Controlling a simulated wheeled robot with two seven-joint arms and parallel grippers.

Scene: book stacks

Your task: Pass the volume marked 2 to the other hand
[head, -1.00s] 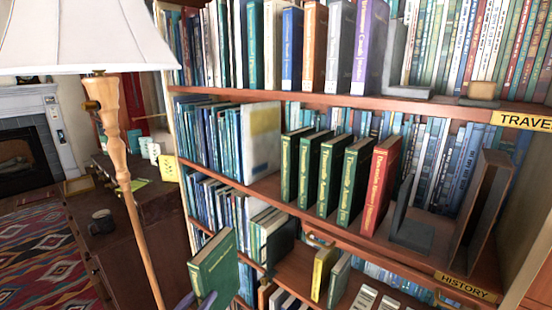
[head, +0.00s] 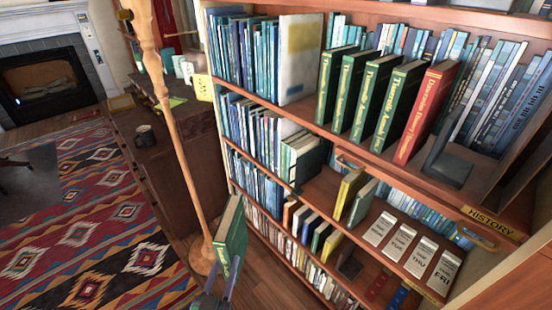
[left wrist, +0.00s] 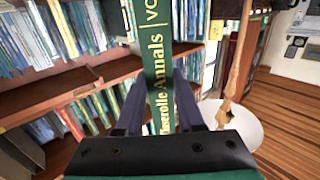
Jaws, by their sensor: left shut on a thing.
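A green book with yellow lettering (head: 232,238) is held upright, slightly tilted, in front of the shelves in the head view. My left gripper (head: 222,275) is shut on its lower part. In the left wrist view the green spine (left wrist: 159,75) stands between the two fingers of my left gripper (left wrist: 159,100). Several similar green books (head: 358,98) stand on the history shelf, beside a red book (head: 427,112). My right gripper is not in view.
The bookcase (head: 480,180) fills the right side, with a dark bookend (head: 445,165) on the history shelf. A floor lamp pole (head: 175,130) stands just left of the held book. Patterned rug (head: 100,225) and open floor lie at left.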

